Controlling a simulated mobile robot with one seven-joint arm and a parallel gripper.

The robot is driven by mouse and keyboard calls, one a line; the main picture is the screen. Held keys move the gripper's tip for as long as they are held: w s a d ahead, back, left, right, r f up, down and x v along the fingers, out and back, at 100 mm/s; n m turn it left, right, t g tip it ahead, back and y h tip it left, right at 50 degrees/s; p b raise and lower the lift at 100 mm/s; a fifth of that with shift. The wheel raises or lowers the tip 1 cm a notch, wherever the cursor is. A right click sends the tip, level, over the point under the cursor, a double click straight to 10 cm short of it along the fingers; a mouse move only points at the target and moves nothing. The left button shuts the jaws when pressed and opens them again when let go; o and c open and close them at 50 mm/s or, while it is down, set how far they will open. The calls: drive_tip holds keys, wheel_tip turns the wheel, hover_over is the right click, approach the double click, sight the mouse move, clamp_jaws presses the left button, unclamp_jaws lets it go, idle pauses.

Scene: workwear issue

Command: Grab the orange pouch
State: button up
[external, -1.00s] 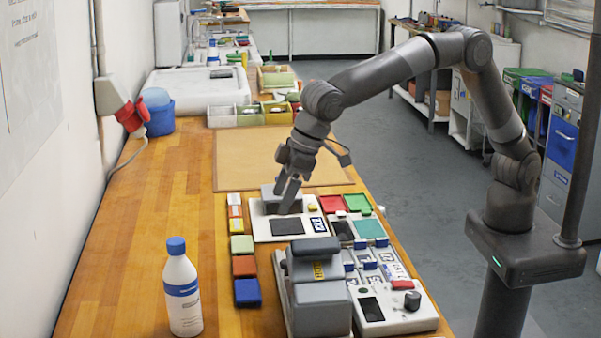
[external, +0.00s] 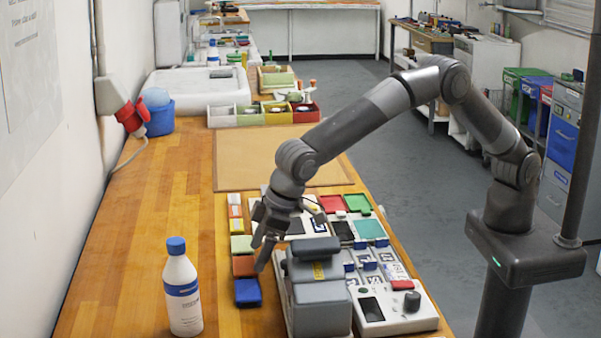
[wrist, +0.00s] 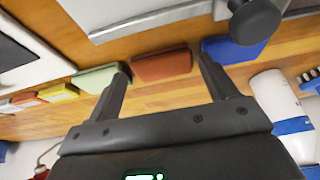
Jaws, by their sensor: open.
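The orange pouch (external: 244,266) lies on the wooden bench between a pale green pouch (external: 242,244) and a blue pouch (external: 247,292). In the wrist view the orange pouch (wrist: 162,65) looks reddish-brown and shows between the two fingers, beyond their tips. My gripper (external: 262,257) is open and empty, just right of the pouch row and partly in front of it in the external view. In the wrist view my gripper (wrist: 162,70) has one fingertip near the green pouch (wrist: 100,77) and the other near the blue pouch (wrist: 240,50). I cannot tell its exact height.
A grey machine (external: 318,290) stands close right of the pouches. A white bottle with a blue cap (external: 182,292) stands to their left. Small yellow and orange packs (external: 234,212) continue the row behind.

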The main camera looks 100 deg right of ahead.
sight(245, 268)
drive_tip(key=x, duration=0.2)
drive_tip(key=shift+w+f, duration=0.15)
drive_tip(key=shift+f, duration=0.1)
drive_tip(key=shift+c, duration=0.2)
drive_tip(key=c, duration=0.6)
drive_tip(key=shift+r, duration=0.15)
